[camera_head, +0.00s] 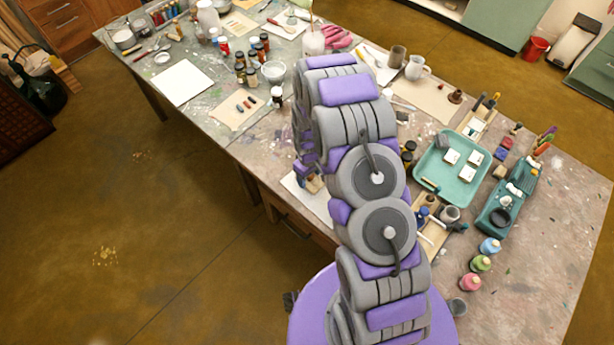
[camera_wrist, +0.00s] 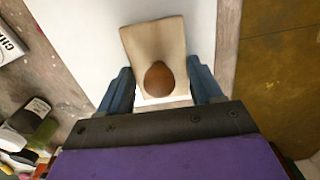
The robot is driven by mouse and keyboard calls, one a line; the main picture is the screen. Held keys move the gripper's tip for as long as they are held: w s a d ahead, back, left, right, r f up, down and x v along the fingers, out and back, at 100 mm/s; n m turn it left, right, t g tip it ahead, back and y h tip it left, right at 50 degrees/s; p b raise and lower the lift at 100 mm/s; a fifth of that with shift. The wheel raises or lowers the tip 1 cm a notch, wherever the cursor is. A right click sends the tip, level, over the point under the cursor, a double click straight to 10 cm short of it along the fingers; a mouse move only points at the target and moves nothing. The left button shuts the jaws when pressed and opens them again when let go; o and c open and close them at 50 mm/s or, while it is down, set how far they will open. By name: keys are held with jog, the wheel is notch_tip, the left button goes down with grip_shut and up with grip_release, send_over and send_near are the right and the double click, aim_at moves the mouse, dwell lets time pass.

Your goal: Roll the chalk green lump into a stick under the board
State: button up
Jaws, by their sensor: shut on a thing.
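The board (camera_wrist: 155,42) is a pale wooden plate with a round brown knob (camera_wrist: 159,79), seen in the wrist view. My gripper (camera_wrist: 161,88) is shut on the board, with one blue finger on each side of the knob. The board is over a white sheet (camera_wrist: 95,35); I cannot tell how close it is to it. In the head view, a small part of the board (camera_head: 314,184) shows beside my gripper (camera_head: 306,174), and my arm covers much of this spot. The chalk green lump is not visible in either view; the board or arm may hide it.
The table's front edge runs just right of the sheet in the wrist view, with brown floor (camera_wrist: 280,80) beyond. A green tray (camera_head: 426,194) with white squares and small paint bottles (camera_head: 481,263) stand right of my arm. Jars (camera_head: 247,72) and a white panel (camera_head: 182,83) are left.

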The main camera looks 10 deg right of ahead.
jog(key=shift+w+d, duration=0.4)
jog(key=shift+d, duration=0.35)
jog(key=shift+d, duration=0.1)
jog(key=shift+w+d, duration=0.35)
jog(key=shift+d, duration=0.1)
jog(key=shift+w+d, duration=0.1)
jog(key=shift+w+d+f, duration=0.1)
jog(key=shift+w+d, duration=0.15)
jog(key=shift+d, duration=0.2)
jog(key=shift+s+a, duration=0.4)
jog(key=shift+a, duration=0.2)
jog(key=shift+s+a, duration=0.35)
jog(key=shift+a, duration=0.25)
notch_tip(320, 180, up, 8)
jog(key=shift+p, duration=1.15)
